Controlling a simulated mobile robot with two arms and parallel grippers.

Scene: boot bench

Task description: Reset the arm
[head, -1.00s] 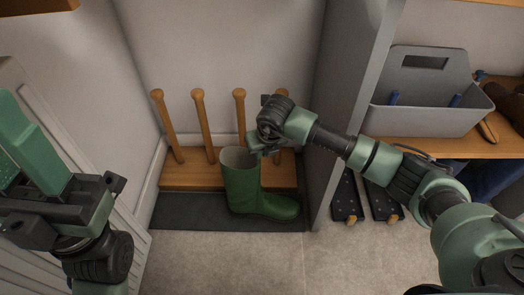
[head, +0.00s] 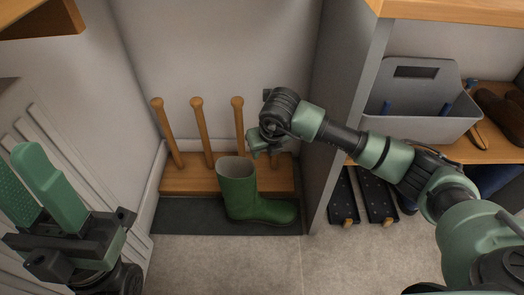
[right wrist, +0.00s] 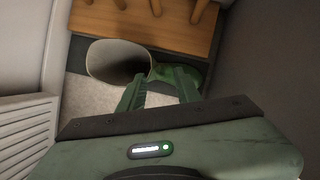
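The green rubber boot (head: 240,190) stands upright on the dark mat in front of the wooden peg rack, toe to the right. In the right wrist view its open top (right wrist: 117,60) faces the camera. My right gripper (head: 262,146) is above and just right of the boot's opening, apart from it. In the right wrist view its two green fingers (right wrist: 160,90) are spread with nothing between them. My left gripper (head: 42,190) is at the far left by the white slatted panel, fingers apart and empty.
The wooden rack (head: 185,181) has several pegs. A grey divider (head: 345,110) stands close to my right arm. Right of it, a shelf (head: 455,150) holds a grey caddy (head: 420,127) and brown shoes. Dark sandals (head: 375,205) lie below. The floor (head: 225,265) in front is clear.

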